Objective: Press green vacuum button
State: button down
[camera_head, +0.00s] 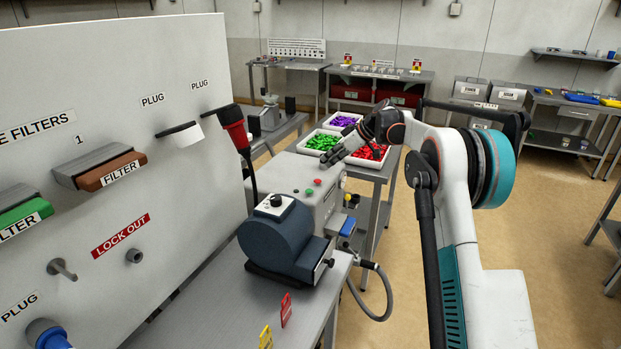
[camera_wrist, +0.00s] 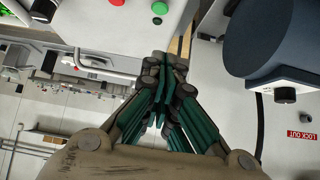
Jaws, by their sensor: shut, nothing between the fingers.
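A light grey machine box (camera_head: 296,174) stands on the bench behind the dark blue-grey housing, with a green button (camera_head: 309,192) and a red button (camera_head: 317,181) on its sloped top. No label is readable, so I cannot tell which one is the vacuum button. My gripper (camera_head: 326,159) is shut and empty, above the far side of the box. In the wrist view its fingertips (camera_wrist: 164,58) point towards the panel, apart from the buttons.
The dark blue-grey housing (camera_head: 279,236) stands in front of the box. A white panel (camera_head: 120,130) with filters and plugs rises at the left. Trays of green parts (camera_head: 322,142) and red parts (camera_head: 370,152) lie behind.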

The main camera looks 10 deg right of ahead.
jog(key=shift+w+d+f, duration=0.25)
jog(key=shift+w+f, duration=0.1)
jog(key=shift+w, duration=0.3)
jog(key=shift+a+f, duration=0.1)
jog(key=b, duration=0.2)
send_over(311, 191)
notch_tip(311, 191, down, 7)
jog(key=shift+s+r, duration=0.1)
notch_tip(311, 191, down, 2)
jog(key=shift+f, duration=0.25)
jog(key=shift+f+b, duration=0.35)
jog(key=shift+f, duration=0.4)
